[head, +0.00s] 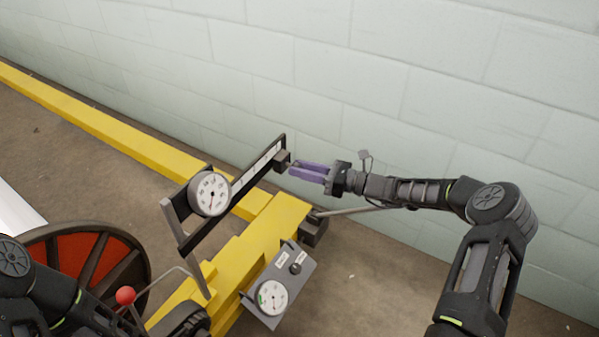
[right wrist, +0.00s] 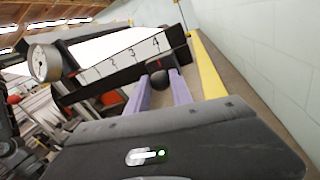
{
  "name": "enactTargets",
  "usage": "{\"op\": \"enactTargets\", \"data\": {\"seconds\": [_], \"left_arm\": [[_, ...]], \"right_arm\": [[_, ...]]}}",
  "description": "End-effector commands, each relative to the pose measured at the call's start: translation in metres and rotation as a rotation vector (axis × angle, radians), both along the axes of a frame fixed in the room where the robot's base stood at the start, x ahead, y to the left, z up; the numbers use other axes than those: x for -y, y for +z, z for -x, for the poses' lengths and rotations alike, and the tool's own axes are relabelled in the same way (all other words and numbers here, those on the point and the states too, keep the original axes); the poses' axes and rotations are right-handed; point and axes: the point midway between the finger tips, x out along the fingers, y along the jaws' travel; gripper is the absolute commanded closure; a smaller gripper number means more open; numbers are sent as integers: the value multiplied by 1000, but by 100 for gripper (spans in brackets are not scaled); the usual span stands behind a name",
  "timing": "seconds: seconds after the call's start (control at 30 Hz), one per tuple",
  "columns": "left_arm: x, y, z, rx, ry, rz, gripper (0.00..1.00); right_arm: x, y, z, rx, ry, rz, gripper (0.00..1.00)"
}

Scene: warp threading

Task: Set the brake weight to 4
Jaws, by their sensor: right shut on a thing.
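The brake beam is a dark bar with a white scale (head: 258,165) that slopes up to the right in the head view. In the right wrist view, the scale (right wrist: 120,60) reads 1, 2, 3, 4 from left to right. The brake weight (head: 283,160) is a dark block near the beam's upper right end. Its round dark knob (right wrist: 163,78) shows just below the 4. My right gripper (head: 294,171), with purple fingers, is shut on the brake weight; the fingers sit either side of the knob. My left gripper is out of view.
A round dial (head: 211,194) sits at the beam's lower end. A second gauge panel (head: 273,296) is mounted on the yellow frame (head: 285,215). A red-knobbed lever (head: 125,295) and a red-and-black wheel (head: 85,265) stand at lower left. A block wall (head: 420,90) lies close behind.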

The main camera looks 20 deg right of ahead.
Motion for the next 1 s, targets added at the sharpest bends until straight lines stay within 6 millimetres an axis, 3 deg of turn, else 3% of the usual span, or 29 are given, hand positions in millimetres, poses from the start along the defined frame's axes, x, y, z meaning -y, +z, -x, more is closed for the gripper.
{"op": "enactTargets", "data": {"seconds": [0.3,0.67,1.0], "left_arm": [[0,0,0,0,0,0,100],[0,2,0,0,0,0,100],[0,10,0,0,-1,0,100]], "right_arm": [[5,1,-3,2,-13,4,52],[9,1,2,2,-11,3,52],[50,2,34,0,-14,5,52]]}}
